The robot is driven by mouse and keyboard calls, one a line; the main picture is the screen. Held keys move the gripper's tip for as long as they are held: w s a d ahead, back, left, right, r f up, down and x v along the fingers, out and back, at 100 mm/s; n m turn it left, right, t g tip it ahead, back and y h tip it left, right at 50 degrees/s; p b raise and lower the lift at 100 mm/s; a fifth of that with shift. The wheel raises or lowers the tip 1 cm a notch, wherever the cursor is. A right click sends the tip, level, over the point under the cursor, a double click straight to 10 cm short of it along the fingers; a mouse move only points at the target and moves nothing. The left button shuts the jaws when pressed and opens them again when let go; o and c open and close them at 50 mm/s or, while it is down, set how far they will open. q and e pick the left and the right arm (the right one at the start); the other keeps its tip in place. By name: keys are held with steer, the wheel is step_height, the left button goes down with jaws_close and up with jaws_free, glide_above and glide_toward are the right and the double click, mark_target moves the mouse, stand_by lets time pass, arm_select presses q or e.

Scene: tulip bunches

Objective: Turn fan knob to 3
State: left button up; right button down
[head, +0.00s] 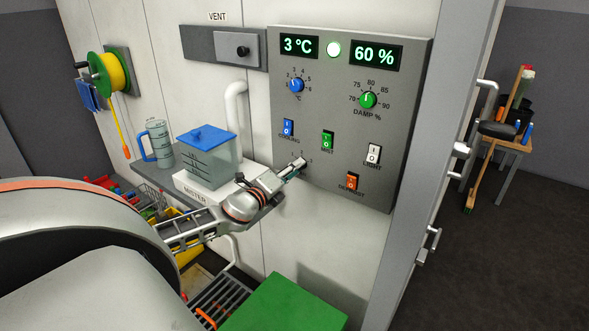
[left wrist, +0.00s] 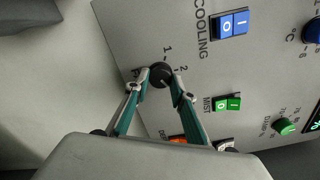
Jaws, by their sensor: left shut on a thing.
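The fan knob (left wrist: 161,73) is small, round and black on the grey control panel (head: 300,222). The left wrist view shows it with the numerals 1 and 2 beside it; its pointer direction is too small to tell. My left gripper (head: 291,172) reaches the panel's lower left part and hides the knob in the head view. In the left wrist view its two teal fingers (left wrist: 162,76) close on the knob from both sides. My right gripper is out of view.
Close by on the panel are the blue cooling switch (head: 289,128), green mist switch (head: 327,140), white light switch (head: 374,154) and orange defrost switch (head: 352,181). A mister tank (head: 208,160) stands on a shelf left of the panel. A green box (head: 285,306) is below.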

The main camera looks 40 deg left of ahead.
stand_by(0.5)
arm_select(q)
steer(key=o, duration=1.1)
steer(key=s+d, duration=0.1)
steer(key=s, duration=1.1)
steer(key=shift+d, duration=0.2)
